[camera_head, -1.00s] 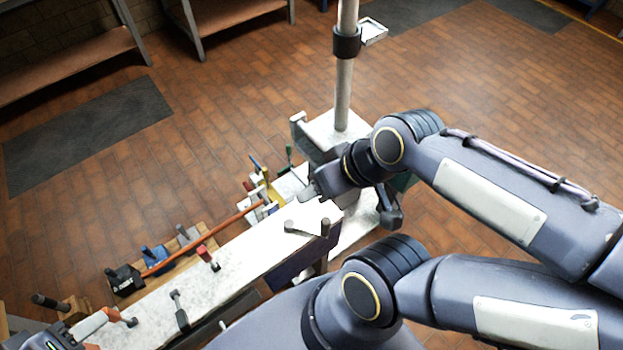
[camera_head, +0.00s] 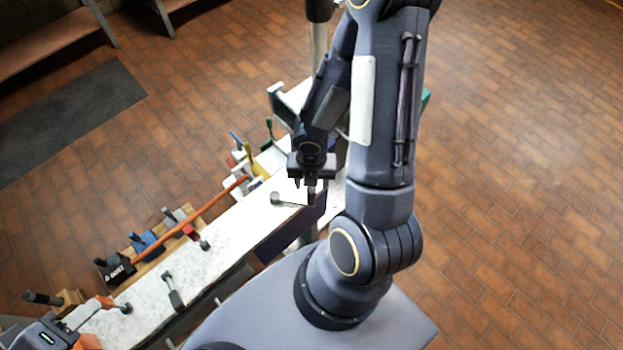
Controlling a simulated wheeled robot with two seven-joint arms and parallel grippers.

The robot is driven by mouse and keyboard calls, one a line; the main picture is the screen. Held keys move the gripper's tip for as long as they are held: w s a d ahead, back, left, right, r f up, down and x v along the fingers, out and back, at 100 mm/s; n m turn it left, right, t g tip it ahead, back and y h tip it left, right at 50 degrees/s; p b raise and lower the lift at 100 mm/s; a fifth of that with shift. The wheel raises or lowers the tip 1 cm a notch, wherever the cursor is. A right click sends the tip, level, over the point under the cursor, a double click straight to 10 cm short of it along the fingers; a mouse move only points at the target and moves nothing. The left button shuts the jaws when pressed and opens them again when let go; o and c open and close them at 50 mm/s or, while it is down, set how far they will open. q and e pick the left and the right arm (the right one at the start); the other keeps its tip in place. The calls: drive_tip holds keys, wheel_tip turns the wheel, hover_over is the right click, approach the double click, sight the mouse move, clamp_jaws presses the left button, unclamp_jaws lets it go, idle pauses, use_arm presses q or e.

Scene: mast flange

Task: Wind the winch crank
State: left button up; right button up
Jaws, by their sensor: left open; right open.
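The winch crank (camera_head: 289,201) is a short grey arm with a round hub at its left end and an upright dark handle at its right end. It sits on top of the pale beam (camera_head: 215,262), near its far end. My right gripper (camera_head: 311,188) points down over the crank handle, its fingers apart on either side of it. The fingers partly hide the handle, and I cannot tell whether they touch it. My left gripper (camera_head: 50,336) shows only partly at the lower left corner, near orange parts, clear of the crank; its fingertips are hard to make out.
A metal mast (camera_head: 319,45) rises behind my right arm. Clamps and coloured-handled tools stand along the beam's left side, with a long orange rod (camera_head: 203,211). A black box (camera_head: 115,268) sits nearer. The tiled floor at right is open.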

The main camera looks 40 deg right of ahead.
sight(311, 195)
wheel_tip(311, 195, down, 8)
drive_tip(key=b, duration=0.7)
drive_tip(key=shift+r, duration=0.35)
drive_tip(key=shift+c, duration=1)
drive_tip(key=c, duration=0.9)
